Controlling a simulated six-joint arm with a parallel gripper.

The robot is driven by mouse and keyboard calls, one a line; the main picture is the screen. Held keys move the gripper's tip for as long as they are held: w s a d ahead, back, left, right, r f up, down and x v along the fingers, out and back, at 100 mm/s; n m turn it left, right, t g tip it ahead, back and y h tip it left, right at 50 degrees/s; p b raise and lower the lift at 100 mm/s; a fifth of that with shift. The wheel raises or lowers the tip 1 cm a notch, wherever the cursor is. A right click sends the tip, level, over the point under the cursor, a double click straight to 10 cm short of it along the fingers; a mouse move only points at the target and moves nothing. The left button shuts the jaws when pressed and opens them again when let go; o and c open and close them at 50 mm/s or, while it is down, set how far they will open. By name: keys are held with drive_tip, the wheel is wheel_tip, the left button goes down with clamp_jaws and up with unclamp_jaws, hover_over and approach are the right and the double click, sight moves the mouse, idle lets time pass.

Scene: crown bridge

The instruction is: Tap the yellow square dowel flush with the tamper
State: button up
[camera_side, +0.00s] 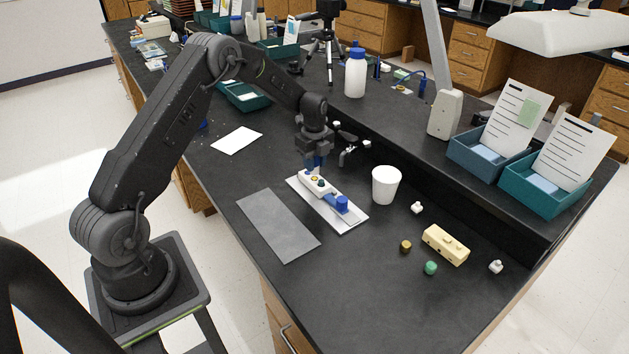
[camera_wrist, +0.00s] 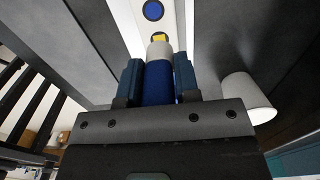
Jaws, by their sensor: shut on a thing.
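My gripper (camera_side: 314,162) is over the far-left part of a white bridge piece (camera_side: 322,187) in the side view. In the wrist view, my gripper (camera_wrist: 158,82) is shut on the tamper (camera_wrist: 159,84), a blue cylinder with a whitish tip. The yellow square dowel (camera_wrist: 159,37) shows just beyond that tip, partly hidden by it. Whether tip and dowel touch, I cannot tell. A small yellowish spot in the bridge piece shows in the side view below my gripper. A blue round part (camera_wrist: 153,10) sits farther along the piece.
The bridge piece lies on a white plate (camera_side: 354,222), with a blue block (camera_side: 342,204) at its near end. A grey mat (camera_side: 278,225) lies left of it and a white cup (camera_side: 386,185) right. A pale-yellow block (camera_side: 446,244) and small caps lie farther right.

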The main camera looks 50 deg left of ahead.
idle(0.4)
drive_tip(key=shift+r, duration=2.55)
